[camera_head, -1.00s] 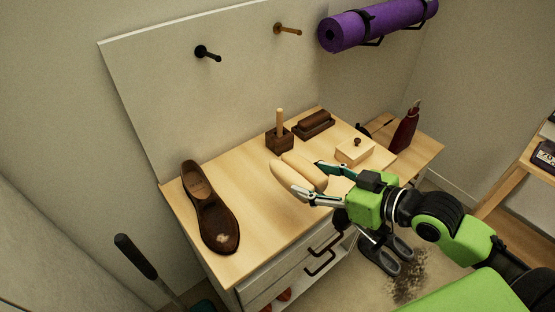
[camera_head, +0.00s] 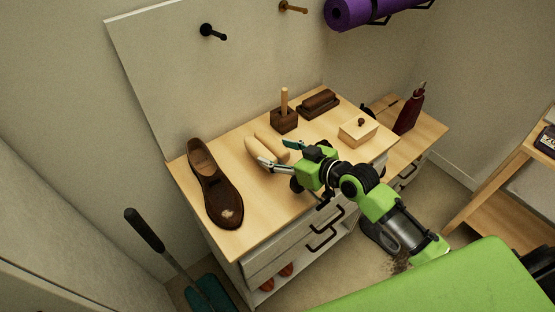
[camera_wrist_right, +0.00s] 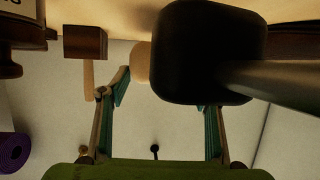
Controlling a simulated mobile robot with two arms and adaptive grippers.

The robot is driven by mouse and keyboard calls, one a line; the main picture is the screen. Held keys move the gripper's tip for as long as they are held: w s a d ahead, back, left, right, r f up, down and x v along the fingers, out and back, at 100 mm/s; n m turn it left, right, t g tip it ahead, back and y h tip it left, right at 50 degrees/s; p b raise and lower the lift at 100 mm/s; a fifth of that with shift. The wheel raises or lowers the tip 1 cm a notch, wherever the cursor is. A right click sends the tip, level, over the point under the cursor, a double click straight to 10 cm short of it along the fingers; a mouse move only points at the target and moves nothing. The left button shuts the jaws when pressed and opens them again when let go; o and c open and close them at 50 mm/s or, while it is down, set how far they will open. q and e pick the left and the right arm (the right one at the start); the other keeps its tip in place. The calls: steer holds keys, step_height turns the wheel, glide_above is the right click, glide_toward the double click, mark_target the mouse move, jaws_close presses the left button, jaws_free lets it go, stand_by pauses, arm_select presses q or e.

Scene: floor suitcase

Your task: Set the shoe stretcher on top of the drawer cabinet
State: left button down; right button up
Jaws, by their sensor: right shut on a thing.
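The shoe stretcher (camera_head: 266,145), a pale wooden form in two long halves, is at or just above the drawer cabinet's top (camera_head: 238,240); I cannot tell whether it touches. My right gripper (camera_head: 276,154) is shut on it, one finger on each side. In the right wrist view, a pale wooden part (camera_wrist_right: 140,62) shows between the fingers, largely hidden behind a dark block with a grey rod close to the camera. The drawer cabinet has a light wooden top and pale drawers with dark handles. My left gripper is not in view.
A brown shoe (camera_head: 213,183) lies on the cabinet top left of the stretcher. Behind are a dark block with an upright peg (camera_head: 284,115) and a dark brush (camera_head: 318,103). A small lidded box (camera_head: 358,132) stands to the right. Bare top lies between shoe and stretcher.

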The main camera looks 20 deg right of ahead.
mark_target(282, 163)
steer(key=f, duration=0.2)
steer(key=shift+w+a+f, duration=0.1)
steer(key=shift+w+f, duration=0.15)
steer(key=shift+f, duration=0.45)
steer(key=shift+f, duration=0.1)
steer(key=o, duration=1.9)
steer(key=shift+f, duration=0.1)
steer(key=shift+s, duration=0.15)
steer(key=v, duration=1)
steer(key=shift+s+r, duration=0.25)
steer(key=shift+s+d+r, duration=0.3)
steer(key=shift+s+d, duration=0.1)
steer(key=shift+s, duration=0.1)
